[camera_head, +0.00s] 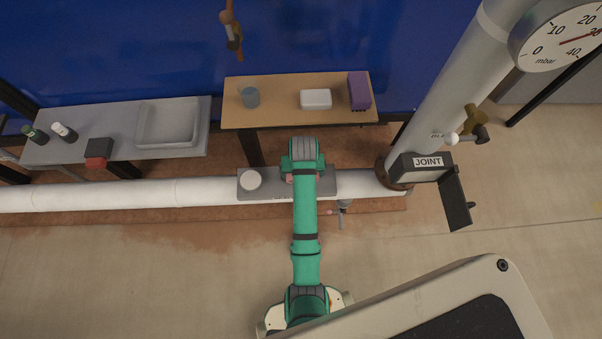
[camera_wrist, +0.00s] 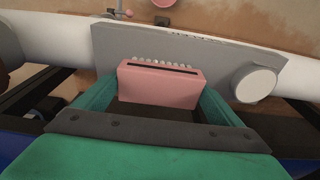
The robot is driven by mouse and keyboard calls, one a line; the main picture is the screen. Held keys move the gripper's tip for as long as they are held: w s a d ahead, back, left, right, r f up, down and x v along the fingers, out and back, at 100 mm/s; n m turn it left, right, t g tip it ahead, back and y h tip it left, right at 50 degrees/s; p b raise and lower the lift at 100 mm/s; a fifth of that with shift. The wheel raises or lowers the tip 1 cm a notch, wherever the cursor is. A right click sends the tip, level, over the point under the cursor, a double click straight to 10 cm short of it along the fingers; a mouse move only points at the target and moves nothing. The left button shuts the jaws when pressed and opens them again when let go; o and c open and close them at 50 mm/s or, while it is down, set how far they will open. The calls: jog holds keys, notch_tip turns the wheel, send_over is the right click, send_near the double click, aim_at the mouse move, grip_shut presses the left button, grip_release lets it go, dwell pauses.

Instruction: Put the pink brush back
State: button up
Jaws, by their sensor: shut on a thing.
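The pink brush (camera_wrist: 158,90) is a pink block with a dark slot and a row of pale bristles along its far edge. In the wrist view my gripper (camera_wrist: 160,84) is shut on it, with a green finger at each side. The brush is in front of a grey plate (camera_wrist: 120,45) on the white pipe; I cannot tell whether they touch. In the head view the plate (camera_head: 272,191) shows beneath my arm. My arm hides most of the gripper and brush there.
A white round puck (camera_head: 250,180) sits on the plate's left. A grey bench (camera_head: 60,155) holds a tray (camera_head: 168,124). A JOINT box (camera_head: 418,166) stands right.

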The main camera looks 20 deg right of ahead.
jog(key=shift+s+f, duration=0.1)
jog(key=shift+f, duration=1.35)
jog(key=o, duration=1.2)
jog(key=r, duration=0.4)
jog(key=s+r, duration=0.1)
jog(key=r, duration=0.7)
jog(key=shift+s+a, duration=0.15)
jog(key=shift+s, duration=0.2)
jog(key=s+a+f+n+t+h, duration=0.1)
jog(key=s+a+f+t, duration=0.2)
jog(key=s+a, duration=0.25)
jog(key=s+a+f+n+t, duration=0.1)
jog(key=s+a+f+t, duration=0.25)
jog(key=s, duration=0.25)
jog(key=s+a+r+t, duration=0.1)
jog(key=s+r+t, duration=0.1)
jog(key=s+r, duration=0.3)
jog(key=s+a+r+t+y, duration=0.1)
jog(key=s+a+r+t, duration=0.1)
jog(key=s+r, duration=0.3)
jog(key=s+a+r+n+t, duration=0.1)
jog(key=s+a+r+t, duration=0.1)
jog(key=r, duration=0.8)
jog(key=shift+s+a+t, duration=0.1)
jog(key=shift+s+t, duration=0.45)
jog(key=shift+s, duration=0.85)
